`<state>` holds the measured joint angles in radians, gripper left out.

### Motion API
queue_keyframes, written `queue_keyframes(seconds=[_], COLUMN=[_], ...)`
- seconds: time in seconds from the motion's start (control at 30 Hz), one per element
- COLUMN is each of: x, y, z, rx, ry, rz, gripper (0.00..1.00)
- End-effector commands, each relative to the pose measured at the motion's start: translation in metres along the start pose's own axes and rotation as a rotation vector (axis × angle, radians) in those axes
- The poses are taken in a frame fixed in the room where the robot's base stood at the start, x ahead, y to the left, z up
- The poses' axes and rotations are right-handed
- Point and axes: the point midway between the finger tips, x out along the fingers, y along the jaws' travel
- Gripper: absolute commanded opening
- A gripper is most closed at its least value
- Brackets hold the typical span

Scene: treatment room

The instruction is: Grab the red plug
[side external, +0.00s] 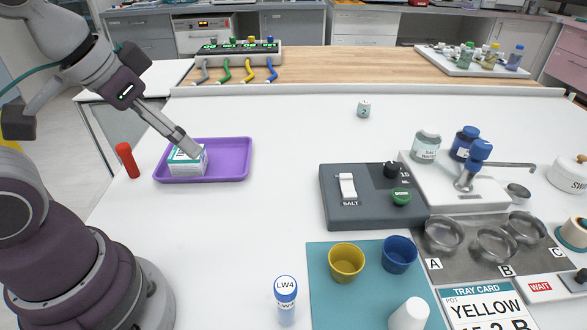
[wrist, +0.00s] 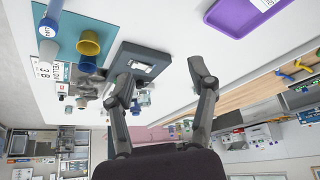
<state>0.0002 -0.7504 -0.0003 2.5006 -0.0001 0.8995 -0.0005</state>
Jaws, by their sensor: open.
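The red plug (side external: 127,160) is a short red cylinder.
A purple tray (side external: 233,174) holds a white box (side external: 186,164). Grey, green, yellow and blue cables run from a power unit (side external: 238,49) at the back. A dark salt device (side external: 350,212), cups and metal bowls stand right. The table's middle is clear.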

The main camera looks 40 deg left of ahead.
Motion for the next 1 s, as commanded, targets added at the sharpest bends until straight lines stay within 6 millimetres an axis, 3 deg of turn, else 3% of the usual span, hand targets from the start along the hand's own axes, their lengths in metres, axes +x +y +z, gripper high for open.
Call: queue_keyframes(seconds=[0.13, 0.23, 0.33, 0.43, 0.6, 0.7, 0.87, 1.0], x=[0.001, 0.006, 0.021, 0.04, 0.072, 0.083, 0.094, 0.118], y=[-0.004, -0.026, -0.074, -0.134, -0.232, -0.266, -0.286, -0.29], z=[-0.004, -0.019, -0.038, -0.04, 0.001, 0.03, 0.055, 0.069], rx=[-0.035, -0.212, -0.519, -0.838, -1.305, -1.476, -1.584, -1.587], ry=[-0.009, -0.053, -0.113, -0.163, -0.226, -0.247, -0.262, -0.264], rz=[-0.009, -0.055, -0.14, -0.24, -0.41, -0.481, -0.527, -0.528], gripper=[0.57, 0.57, 0.57, 0.57, 0.57, 0.57, 0.57, 0.57])
